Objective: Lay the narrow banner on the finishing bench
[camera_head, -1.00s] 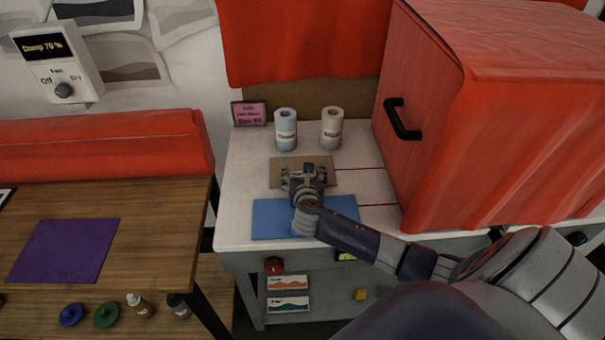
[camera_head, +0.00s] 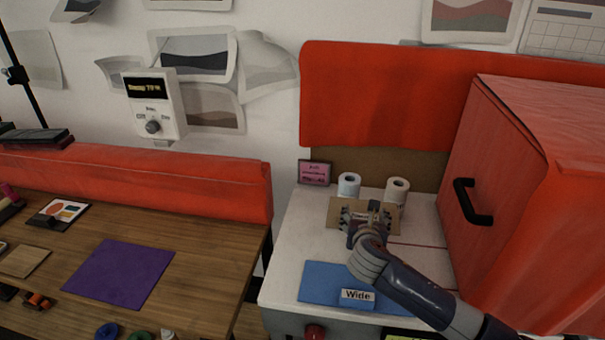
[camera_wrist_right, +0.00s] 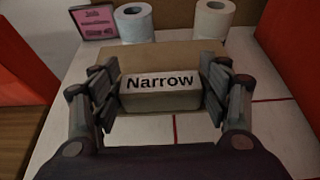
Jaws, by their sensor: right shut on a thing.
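The narrow banner (camera_head: 335,213) is a tan sheet with a pale block labelled "Narrow" (camera_wrist_right: 160,88). My right gripper (camera_head: 366,213) is shut on this block, with one finger on each side of it in the right wrist view (camera_wrist_right: 160,95). The sheet appears raised above the white table (camera_head: 290,245) and covers the lower parts of two rolls in the head view. A wooden bench (camera_head: 205,265) with a purple mat (camera_head: 118,273) stands to the left; I cannot tell whether it is the finishing bench. My left gripper is not in view.
A blue sheet (camera_head: 318,280) with a block labelled "Wide" (camera_head: 356,298) lies on the white table's front. A blue roll (camera_head: 349,184), a white roll (camera_head: 397,188) and a pink sign (camera_head: 314,173) stand behind. A red cabinet (camera_head: 510,190) rises at right.

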